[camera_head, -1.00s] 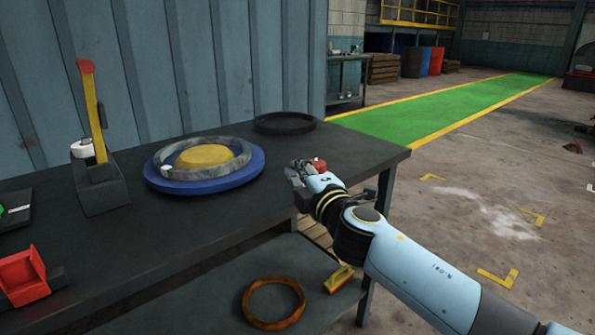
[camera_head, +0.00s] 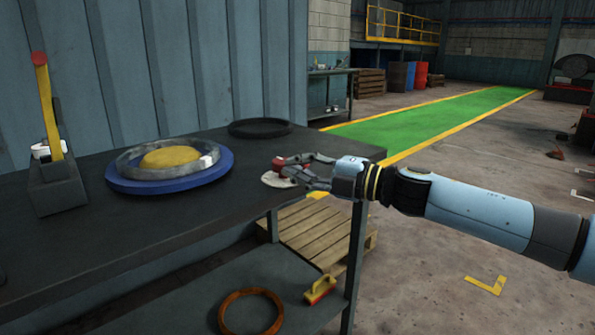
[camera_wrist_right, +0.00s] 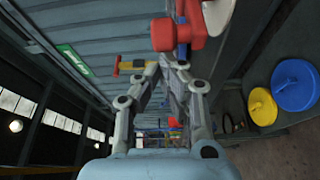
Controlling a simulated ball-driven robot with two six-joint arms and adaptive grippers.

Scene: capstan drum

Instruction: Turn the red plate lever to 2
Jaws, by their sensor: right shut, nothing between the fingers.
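The red plate lever, a small red fitting (camera_head: 279,163) on a pale round plate (camera_head: 272,180), sits near the right end of the dark table. No numbers on the plate are legible. My right gripper (camera_head: 288,165) is shut and empty, just right of the red fitting at about its height. In the head view I cannot tell if they touch. In the right wrist view the red lever (camera_wrist_right: 176,34) is just beyond the fingertips (camera_wrist_right: 171,66), with part of its pale plate (camera_wrist_right: 218,14) beside it. My left gripper is not in view.
On the dark table (camera_head: 235,200), a grey ring (camera_head: 126,165) with a yellow centre lies on a blue disc (camera_head: 168,186). A black ring (camera_head: 259,128) lies behind. A yellow red-knobbed lever (camera_head: 48,110) stands at left. An orange ring (camera_head: 222,318) lies below.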

